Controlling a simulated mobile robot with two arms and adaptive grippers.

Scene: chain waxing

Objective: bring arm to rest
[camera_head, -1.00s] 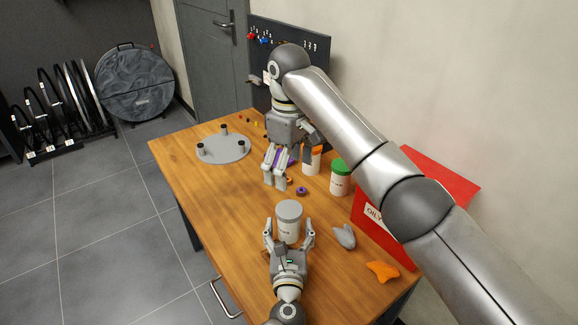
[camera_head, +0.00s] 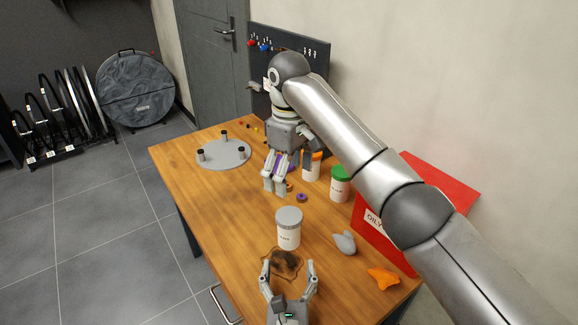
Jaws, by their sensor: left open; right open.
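My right gripper (camera_head: 275,182) is open and points down over the middle of the table. Its arm comes in from the right and hides part of the table and the red box.
A white jar with a green lid (camera_head: 340,184) and one with an orange lid (camera_head: 311,168) stand at the right. A grey round plate with black posts (camera_head: 223,155) is at the left. A red box (camera_head: 440,182), a grey cloth (camera_head: 344,243) and an orange cloth (camera_head: 383,278) are at the right.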

